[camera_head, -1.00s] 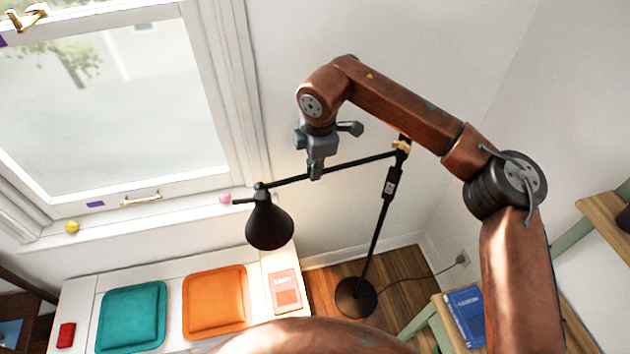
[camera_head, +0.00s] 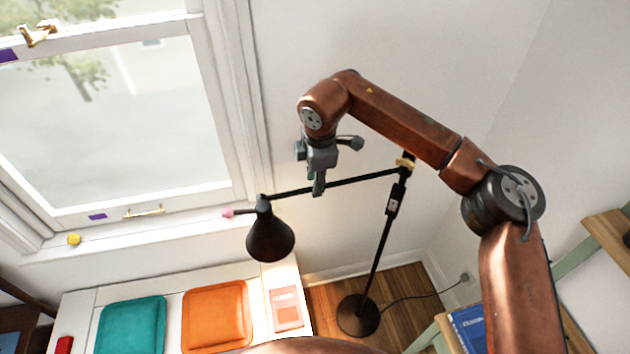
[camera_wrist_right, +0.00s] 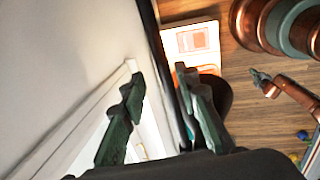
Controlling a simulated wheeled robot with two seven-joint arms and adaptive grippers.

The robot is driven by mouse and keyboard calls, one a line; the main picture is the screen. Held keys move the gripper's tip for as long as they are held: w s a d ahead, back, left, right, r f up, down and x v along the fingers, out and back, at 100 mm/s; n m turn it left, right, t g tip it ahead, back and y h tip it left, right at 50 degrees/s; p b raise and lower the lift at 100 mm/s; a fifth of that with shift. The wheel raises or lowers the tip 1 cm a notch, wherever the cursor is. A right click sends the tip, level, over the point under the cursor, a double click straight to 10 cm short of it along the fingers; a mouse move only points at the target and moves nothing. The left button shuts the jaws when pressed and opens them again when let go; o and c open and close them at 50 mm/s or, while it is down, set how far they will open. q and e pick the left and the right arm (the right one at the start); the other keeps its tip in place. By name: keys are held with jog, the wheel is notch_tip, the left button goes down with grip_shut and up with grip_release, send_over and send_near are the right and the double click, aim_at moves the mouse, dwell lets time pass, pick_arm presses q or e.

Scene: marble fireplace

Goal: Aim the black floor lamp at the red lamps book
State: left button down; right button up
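The black floor lamp (camera_head: 388,232) stands on the floor on a round base, its boom running left to a black cone shade (camera_head: 270,236) that points down. A book with a pale red cover (camera_head: 287,308) lies on the white bench in a bright patch, right of and below the shade in the picture; its title is unreadable. It also shows in the right wrist view (camera_wrist_right: 197,40). My right gripper (camera_head: 318,186) is at the boom. In the wrist view its fingers (camera_wrist_right: 158,75) are apart with the black boom between them, nearer the right finger. My left gripper (camera_wrist_right: 260,78) appears small there, its opening unclear.
A teal cushion (camera_head: 132,326) and an orange cushion (camera_head: 216,315) lie on the bench. A red item (camera_head: 64,345) is at its left end. A blue book (camera_head: 468,328) lies on a wooden step at right. A window and walls close in behind the lamp.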

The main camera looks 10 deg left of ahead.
jog(key=shift+s, duration=0.1)
jog(key=shift+r, duration=0.15)
pick_arm(q)
jog(key=shift+s, duration=0.15)
pick_arm(e)
notch_tip(320, 180, up, 12)
jog(key=s+d, duration=0.1)
jog(key=s, duration=0.1)
jog(key=shift+f, duration=0.25)
